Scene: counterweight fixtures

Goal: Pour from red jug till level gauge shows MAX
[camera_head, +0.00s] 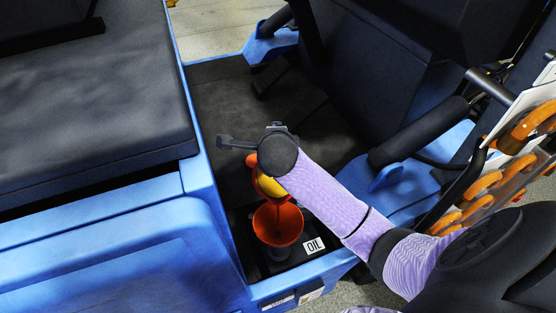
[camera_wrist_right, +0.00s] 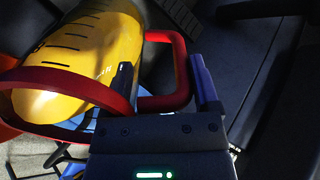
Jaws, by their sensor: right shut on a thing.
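The jug has a yellow body with dark graduation marks and a red rim and handle; in the head view the jug (camera_head: 268,186) is tilted above an orange-red funnel (camera_head: 266,222). A thin dark reddish streak runs from the jug down into the funnel. In the right wrist view the jug (camera_wrist_right: 85,55) lies tipped, its red rim toward lower left. My right gripper (camera_wrist_right: 163,82) is shut on the red handle (camera_wrist_right: 182,68). In the head view my wrist hides part of the jug. I cannot make out a level gauge. My left gripper is out of view.
An OIL label (camera_head: 314,245) sits beside the funnel in a dark recess of the blue machine (camera_head: 130,250). A black padded seat (camera_head: 90,110) is at left. A rack with orange curved parts (camera_head: 490,185) stands at right, near my right arm.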

